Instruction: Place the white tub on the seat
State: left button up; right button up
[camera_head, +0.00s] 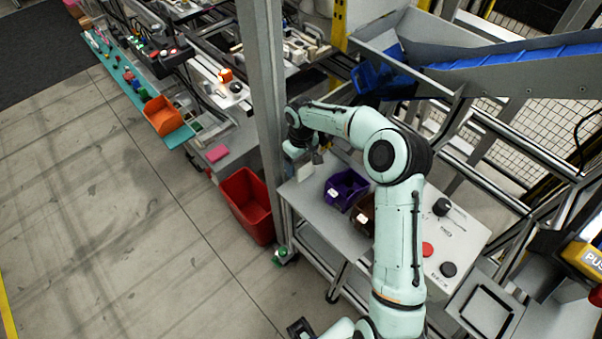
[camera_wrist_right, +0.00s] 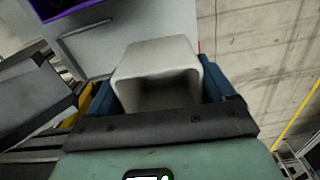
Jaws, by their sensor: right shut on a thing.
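The white tub (camera_wrist_right: 158,58) is between the blue fingers of my right gripper (camera_wrist_right: 162,95) in the wrist view, its open side facing the camera. In the head view, my right gripper (camera_head: 303,148) is at the far left end of the grey work table. The pale tub (camera_head: 294,153) shows only partly there, beside the gripper. I cannot tell whether it touches the table. A square dark-outlined frame (camera_head: 465,311) at the lower right may be the seat; it looks empty. A dark end of my left arm (camera_head: 300,328) shows at the bottom edge, its jaws unclear.
A purple bin (camera_head: 346,188) and a brown bin (camera_head: 363,216) stand on the grey table (camera_head: 318,222). Black and red knobs (camera_head: 428,249) sit on the panel to the right. A red bin (camera_head: 247,205) stands on the floor. A metal post (camera_head: 262,100) rises close left of my gripper.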

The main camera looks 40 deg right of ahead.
notch_tip(320, 180, up, 11)
jog(key=s+a+f, duration=0.1)
jog(key=a+f, duration=0.5)
jog(key=a, duration=0.3)
jog(key=s+a+f+p, duration=0.1)
jog(key=a+f, duration=0.4)
jog(key=a, duration=0.4)
jog(key=shift+a+f, duration=0.35)
